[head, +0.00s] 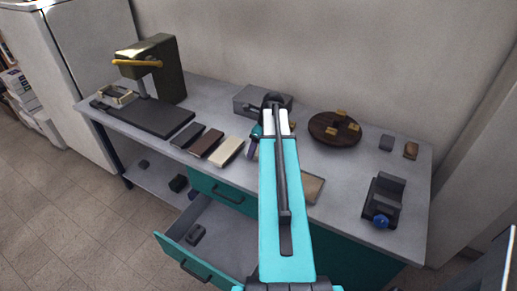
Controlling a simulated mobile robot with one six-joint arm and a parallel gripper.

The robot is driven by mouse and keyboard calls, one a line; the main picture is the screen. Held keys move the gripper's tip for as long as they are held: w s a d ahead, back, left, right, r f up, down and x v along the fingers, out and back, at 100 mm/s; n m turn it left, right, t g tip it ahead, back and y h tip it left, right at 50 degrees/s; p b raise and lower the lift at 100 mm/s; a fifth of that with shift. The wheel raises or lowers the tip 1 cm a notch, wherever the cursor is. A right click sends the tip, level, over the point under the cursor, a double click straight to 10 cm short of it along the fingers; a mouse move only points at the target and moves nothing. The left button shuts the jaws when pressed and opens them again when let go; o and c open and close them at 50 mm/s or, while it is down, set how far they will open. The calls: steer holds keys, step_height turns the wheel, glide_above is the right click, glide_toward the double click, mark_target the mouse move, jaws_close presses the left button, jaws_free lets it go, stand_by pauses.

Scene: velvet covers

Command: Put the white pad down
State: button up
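A cream-white pad (227,151) lies flat at the front of the grey bench, at the right end of a row with a brown pad (206,143) and a dark grey pad (184,137). Another flat beige pad (313,187) with a darker border shows just right of my arm; its left part is hidden, and I cannot tell if it rests on the bench. My turquoise arm reaches up the middle of the picture. My gripper (252,150) is mostly hidden behind the arm, just right of the cream-white pad. Its fingers are not clear, nor whether it holds anything.
A round dark wooden board (333,138) with yellowish blocks stands right of my arm. A dark device with a blue knob (381,219) is at the right. A large dark machine (160,72) stands at the left. An open drawer (177,252) juts out below the bench front.

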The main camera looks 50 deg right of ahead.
steer(key=shift+r, duration=0.65)
steer(key=shift+s+r+b, duration=0.1)
steer(key=shift+r+b, duration=0.2)
steer(key=shift+b, duration=0.05)
steer(key=s+a, duration=0.2)
steer(key=s+a+b, duration=0.1)
steer(key=s+a, duration=0.1)
steer(key=s, duration=0.1)
steer(key=s+a+b, duration=0.1)
steer(key=s+a, duration=0.1)
steer(key=s, duration=0.1)
steer(key=shift+a+r, duration=0.3)
steer(key=shift+r, duration=0.1)
steer(key=shift+s+a+b, duration=0.2)
steer(key=shift+b, duration=0.35)
steer(key=s+a+b, duration=0.1)
steer(key=b, duration=0.3)
steer(key=shift+s, duration=0.25)
steer(key=shift+b, duration=1.05)
steer(key=shift+r+b, duration=0.1)
steer(key=shift+b, duration=0.3)
steer(key=s+a+b, duration=0.1)
steer(key=b, duration=0.3)
